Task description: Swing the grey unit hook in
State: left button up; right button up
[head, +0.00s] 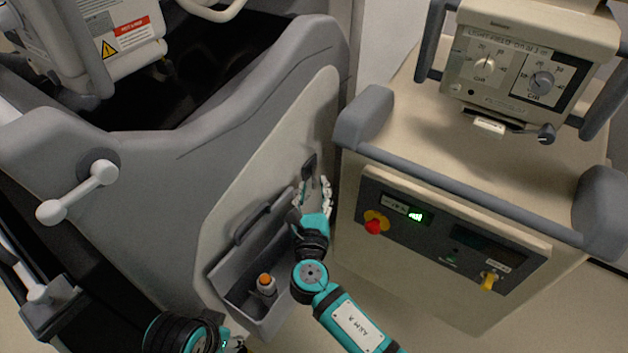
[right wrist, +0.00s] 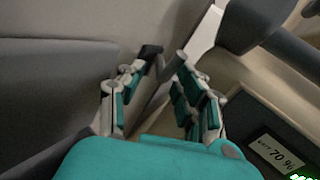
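The grey unit hook (head: 309,163) is a small dark grey flap on the pale side panel of the big grey unit (head: 240,120). It stands out from the panel near the gap to the beige cart. My right gripper (head: 314,192) is just below it in the head view, fingers pointing up at it. In the right wrist view the fingers (right wrist: 165,72) are spread apart, and a dark piece, seemingly the hook (right wrist: 150,51), shows by the left fingertip. I cannot tell whether they touch. My left arm shows at the bottom left; its gripper is mostly cut off.
The beige cart (head: 430,290) with a grey rail, red button (head: 374,227) and yellow key (head: 489,281) stands close on the right. A grey bin (head: 228,273) holding an orange-capped bottle (head: 266,284) hangs below the hook. A white crank handle (head: 78,192) sticks out left.

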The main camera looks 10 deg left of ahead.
jog(key=s, duration=0.8)
jog(key=shift+s+d, duration=0.3)
jog(key=shift+d, duration=0.15)
jog(key=shift+c, duration=0.3)
